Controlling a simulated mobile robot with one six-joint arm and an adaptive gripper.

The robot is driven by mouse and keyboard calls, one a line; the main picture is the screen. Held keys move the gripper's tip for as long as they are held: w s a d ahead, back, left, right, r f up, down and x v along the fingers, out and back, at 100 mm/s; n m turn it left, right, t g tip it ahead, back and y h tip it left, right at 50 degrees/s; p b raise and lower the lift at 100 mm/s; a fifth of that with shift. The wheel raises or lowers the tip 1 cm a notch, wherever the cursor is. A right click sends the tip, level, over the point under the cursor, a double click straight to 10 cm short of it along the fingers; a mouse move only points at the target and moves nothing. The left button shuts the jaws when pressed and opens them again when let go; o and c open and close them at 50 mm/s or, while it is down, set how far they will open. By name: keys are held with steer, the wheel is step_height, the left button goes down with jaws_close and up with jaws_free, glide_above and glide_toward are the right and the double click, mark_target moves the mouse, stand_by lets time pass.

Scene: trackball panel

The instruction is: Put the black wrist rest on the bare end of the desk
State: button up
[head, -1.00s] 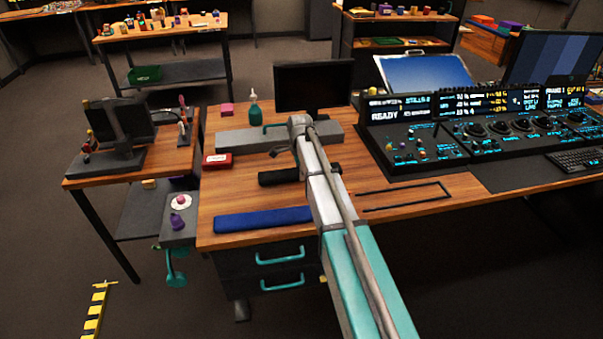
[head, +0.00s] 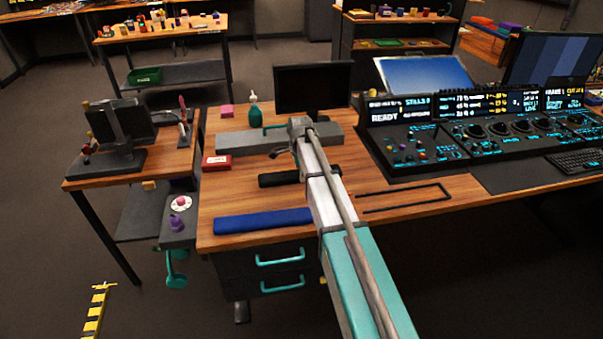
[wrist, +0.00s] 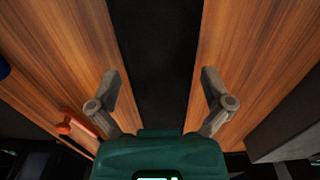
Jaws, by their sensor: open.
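The black wrist rest (head: 279,180) lies on the wooden desk (head: 232,190), behind the blue bar. In the wrist view the black wrist rest (wrist: 156,50) runs as a dark strip between my two fingers. My gripper (wrist: 161,82) is open, one finger on each side of the strip, with wood showing between each finger and it. I cannot tell how high the fingertips are above the desk. In the head view my gripper is mostly hidden by my own arm.
A blue bar (head: 262,221) lies along the front edge. A black outline (head: 440,188) marks clear wood right of my arm. The control panel (head: 420,145) stands further right.

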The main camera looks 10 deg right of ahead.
step_height(320, 180, up, 12)
steer(key=p, duration=1.1)
steer(key=shift+p, duration=0.4)
stand_by(0.4)
steer(key=s+n, duration=1.8)
steer(key=s, duration=1.1)
steer(key=shift+a, duration=0.15)
